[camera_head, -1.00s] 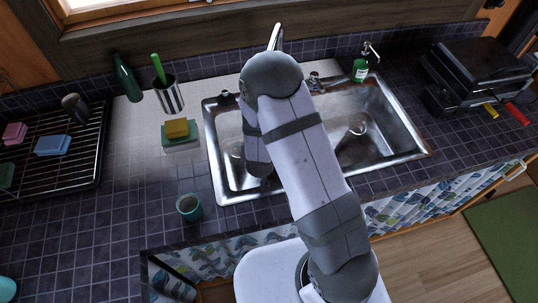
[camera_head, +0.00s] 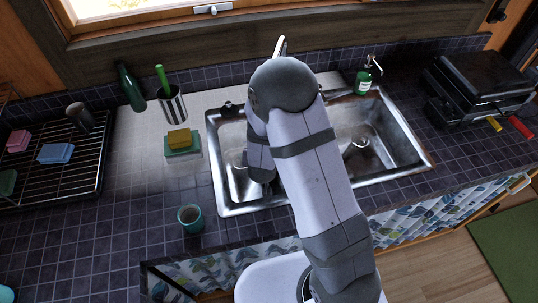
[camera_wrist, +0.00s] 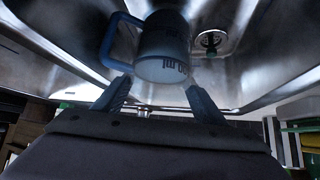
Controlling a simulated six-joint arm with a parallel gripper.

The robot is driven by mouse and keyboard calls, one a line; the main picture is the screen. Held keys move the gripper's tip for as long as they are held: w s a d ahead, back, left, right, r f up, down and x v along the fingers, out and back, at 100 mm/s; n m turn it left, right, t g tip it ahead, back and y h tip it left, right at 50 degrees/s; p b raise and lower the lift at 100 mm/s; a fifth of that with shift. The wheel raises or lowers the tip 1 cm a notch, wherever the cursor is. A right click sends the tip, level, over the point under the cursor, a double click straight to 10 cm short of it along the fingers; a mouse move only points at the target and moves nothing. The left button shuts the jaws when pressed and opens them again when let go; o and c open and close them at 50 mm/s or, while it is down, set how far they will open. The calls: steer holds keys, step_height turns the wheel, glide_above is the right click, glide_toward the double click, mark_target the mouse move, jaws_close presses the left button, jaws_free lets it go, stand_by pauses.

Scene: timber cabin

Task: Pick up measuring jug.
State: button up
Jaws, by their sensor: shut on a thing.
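The measuring jug (camera_wrist: 165,48) shows in the wrist view, a pale cup with a blue handle (camera_wrist: 118,38) on its left and "ml" lettering near its lower edge. My gripper (camera_wrist: 160,86) is shut on it, one finger on each side of its near end. The jug is over or in the metal sink (camera_wrist: 255,60), with a round drain (camera_wrist: 211,40) to its right. I cannot tell whether it touches the sink. In the head view my arm hangs over the sink (camera_head: 398,122) and hides both gripper and jug.
A teal cup (camera_head: 190,219) stands at the counter's front. A sponge (camera_head: 179,138), a steel holder (camera_head: 172,106) and a green bottle (camera_head: 130,88) stand left of the sink. A soap bottle (camera_head: 363,81) stands behind it, a black grill (camera_head: 480,80) to the right.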

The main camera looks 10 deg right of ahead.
step_height(320, 180, up, 15)
steer(key=p, duration=0.3)
stand_by(0.9)
steer(key=shift+w+r, duration=0.1)
steer(key=shift+r, duration=0.05)
steer(key=shift+a, duration=0.1)
